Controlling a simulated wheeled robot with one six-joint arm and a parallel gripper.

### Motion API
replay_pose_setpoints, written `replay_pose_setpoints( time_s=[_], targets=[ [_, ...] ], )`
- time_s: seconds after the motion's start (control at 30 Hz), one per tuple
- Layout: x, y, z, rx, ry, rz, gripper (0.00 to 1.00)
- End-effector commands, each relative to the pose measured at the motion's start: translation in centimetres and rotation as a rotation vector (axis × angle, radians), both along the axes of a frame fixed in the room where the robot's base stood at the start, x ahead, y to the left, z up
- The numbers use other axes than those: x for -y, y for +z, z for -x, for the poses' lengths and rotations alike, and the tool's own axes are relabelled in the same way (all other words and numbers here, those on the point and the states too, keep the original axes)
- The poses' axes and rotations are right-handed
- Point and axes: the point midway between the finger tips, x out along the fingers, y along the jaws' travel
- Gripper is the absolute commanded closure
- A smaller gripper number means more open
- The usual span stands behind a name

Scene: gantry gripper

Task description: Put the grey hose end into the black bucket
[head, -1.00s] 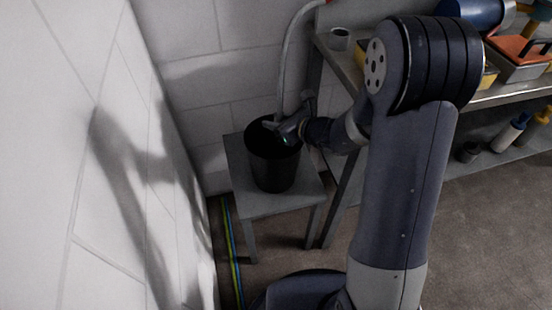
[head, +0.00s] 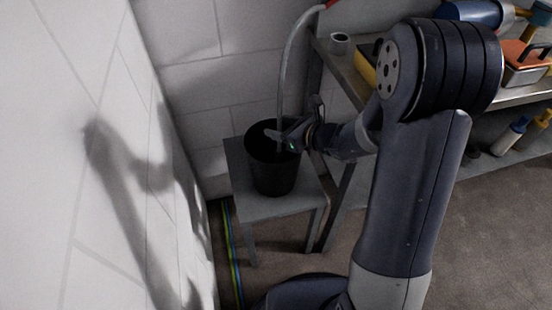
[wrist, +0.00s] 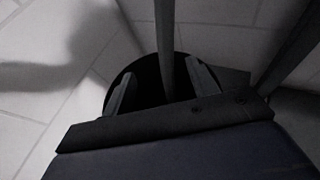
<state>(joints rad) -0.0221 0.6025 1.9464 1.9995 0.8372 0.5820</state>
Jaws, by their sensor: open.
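The grey hose (head: 282,80) hangs down from a red fitting at the top of the head view, and its lower end goes into the mouth of the black bucket (head: 274,172). The bucket stands upright on a small grey stool. My gripper (head: 278,136) is at the bucket's rim, beside the hose. In the wrist view, my gripper (wrist: 155,88) is open, with the hose (wrist: 166,45) running between its two fingers, nearer the right one. The dark bucket (wrist: 148,72) opening lies behind them. The hose's tip is hidden inside the bucket.
The grey stool (head: 239,190) stands close to the white wall at left and back. A workbench (head: 345,75) with a small grey cup (head: 340,43), a tool box (head: 525,62) and bottles below is at right. Coloured lines (head: 232,255) run along the floor by the wall.

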Motion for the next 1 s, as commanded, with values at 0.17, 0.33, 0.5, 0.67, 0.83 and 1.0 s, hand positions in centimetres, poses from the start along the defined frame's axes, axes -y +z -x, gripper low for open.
replay_pose_setpoints(
  time_s=[0.17, 0.33, 0.5, 0.67, 0.83, 1.0],
  targets=[
    [2.8, 1.7, 2.3, 0.002, -0.006, 0.0, 0.44],
    [4.7, 2.8, 4.1, 0.0, -0.004, -0.001, 0.44],
    [5.7, 3.2, 5.0, 0.0, -0.002, 0.0, 0.44],
    [5.9, 3.3, 5.3, 0.0, 0.0, 0.0, 0.44],
    [5.8, 3.2, 5.2, 0.0, 0.0, 0.0, 0.44],
    [5.1, 2.8, 4.6, 0.0, 0.002, -0.001, 0.44]
  ],
)
